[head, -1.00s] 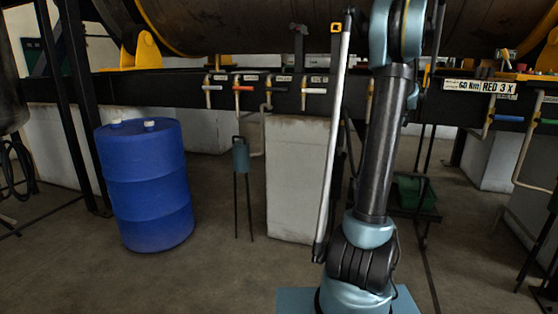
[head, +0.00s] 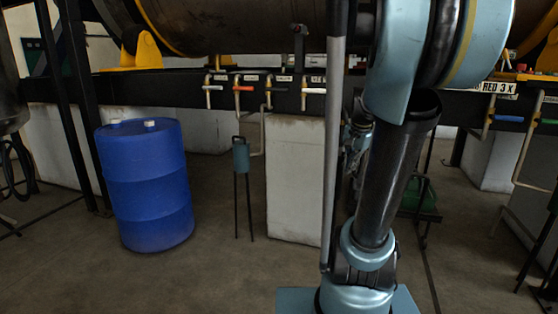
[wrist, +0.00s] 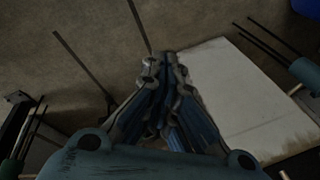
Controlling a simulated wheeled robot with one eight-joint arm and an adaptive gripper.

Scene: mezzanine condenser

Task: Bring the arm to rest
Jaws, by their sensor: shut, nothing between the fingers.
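My arm (head: 385,190) stands at the right of centre in the head view, its lower link leaning a little right and a large blue-grey joint high up close to the camera. My gripper (wrist: 166,60) shows in the wrist view with its fingertips together and nothing between them. It points at the floor beside a pale block (wrist: 238,95), apart from both as far as I can tell. In the head view the gripper is mostly hidden behind my arm.
A blue drum (head: 148,185) stands on the floor at the left. A black beam (head: 160,88) with several coloured valve handles runs under a large tank (head: 230,25). A white pedestal (head: 294,180) stands behind my arm. Open floor (head: 215,275) lies between drum and arm.

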